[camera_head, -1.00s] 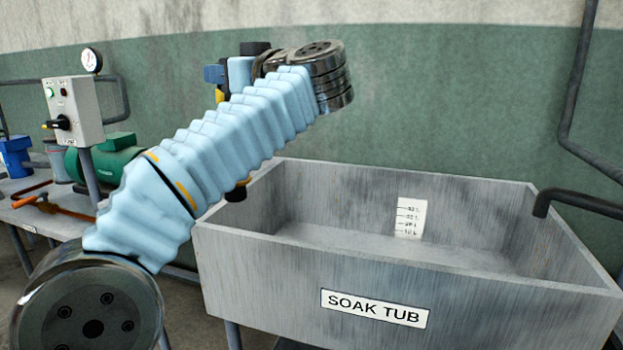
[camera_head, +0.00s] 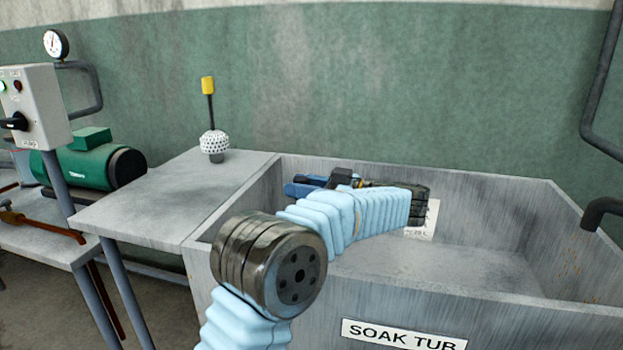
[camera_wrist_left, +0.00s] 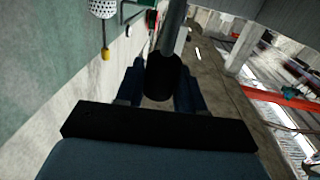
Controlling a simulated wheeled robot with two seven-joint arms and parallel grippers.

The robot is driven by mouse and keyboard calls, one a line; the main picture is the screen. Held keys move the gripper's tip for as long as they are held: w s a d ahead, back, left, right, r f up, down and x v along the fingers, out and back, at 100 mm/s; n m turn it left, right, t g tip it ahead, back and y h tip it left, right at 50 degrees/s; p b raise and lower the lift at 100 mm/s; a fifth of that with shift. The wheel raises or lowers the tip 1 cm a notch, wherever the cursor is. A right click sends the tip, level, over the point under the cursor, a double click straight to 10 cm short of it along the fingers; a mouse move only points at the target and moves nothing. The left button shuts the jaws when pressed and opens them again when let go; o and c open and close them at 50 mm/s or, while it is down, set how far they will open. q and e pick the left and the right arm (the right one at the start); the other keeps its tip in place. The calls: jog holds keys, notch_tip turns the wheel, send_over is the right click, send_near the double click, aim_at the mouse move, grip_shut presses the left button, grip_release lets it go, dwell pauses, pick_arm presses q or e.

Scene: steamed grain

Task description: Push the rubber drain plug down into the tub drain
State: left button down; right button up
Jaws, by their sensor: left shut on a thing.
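My left gripper (camera_head: 305,187) is inside the soak tub (camera_head: 400,292), near its left wall, with blue fingers toward the left. In the left wrist view, its blue fingers stand on both sides of a black cylindrical thing (camera_wrist_left: 163,76) with a grey shaft (camera_wrist_left: 174,30). The gripper is shut on this thing; I cannot tell for sure that it is the rubber drain plug. The tub drain is not visible; the arm and the front wall hide part of the tub floor. My right gripper is not in view.
A strainer with a yellow-ended handle (camera_head: 213,142) stands on the grey side table (camera_head: 165,193) left of the tub. A bent spout (camera_head: 603,208) overhangs the tub's right side. A green pump (camera_head: 95,162) and a control box (camera_head: 35,105) are at the left. The tub's right half is open.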

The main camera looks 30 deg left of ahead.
pick_arm(q)
jog(key=shift+w+f, duration=0.1)
jog(key=shift+f, duration=2.95)
jog(key=shift+d+f, duration=0.1)
jog(key=shift+f, duration=0.5)
jog(key=shift+f+b, duration=0.35)
jog(key=shift+f, duration=0.5)
jog(key=shift+f+b, duration=0.5)
jog(key=shift+f, duration=0.3)
jog(key=c, duration=0.6)
grip_release()
